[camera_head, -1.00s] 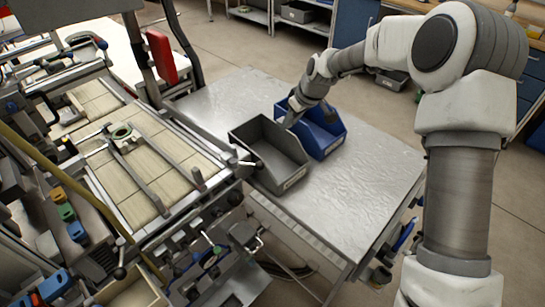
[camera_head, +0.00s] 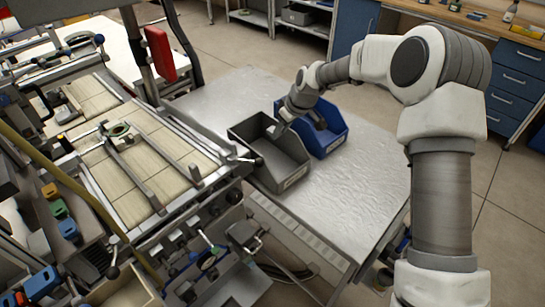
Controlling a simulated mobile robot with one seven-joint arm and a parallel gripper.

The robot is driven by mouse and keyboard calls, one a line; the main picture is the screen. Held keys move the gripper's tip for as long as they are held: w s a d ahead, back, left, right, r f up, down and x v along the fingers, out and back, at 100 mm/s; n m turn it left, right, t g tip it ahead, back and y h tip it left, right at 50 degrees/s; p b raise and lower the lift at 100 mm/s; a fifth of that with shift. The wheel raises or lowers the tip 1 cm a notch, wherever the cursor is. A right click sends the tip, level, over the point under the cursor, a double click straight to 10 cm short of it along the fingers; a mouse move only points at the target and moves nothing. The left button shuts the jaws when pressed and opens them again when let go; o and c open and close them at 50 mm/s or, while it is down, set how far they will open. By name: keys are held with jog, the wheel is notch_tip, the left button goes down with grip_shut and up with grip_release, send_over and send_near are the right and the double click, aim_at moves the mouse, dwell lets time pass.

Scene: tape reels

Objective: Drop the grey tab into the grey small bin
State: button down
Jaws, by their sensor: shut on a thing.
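The grey small bin (camera_head: 283,172) stands on the metal table, its open top facing up.
A blue bin (camera_head: 330,142) stands right beside the grey bin, behind and to its right. The metal table (camera_head: 345,200) is bare in front and to the right. A machine with wooden slats (camera_head: 130,205) stands close on the left. A red box (camera_head: 161,56) hangs on a post.

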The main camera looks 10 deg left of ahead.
jog(key=shift+c, duration=2.4)
grip_release()
jog(key=v, duration=1.7)
jog(key=shift+r, duration=0.3)
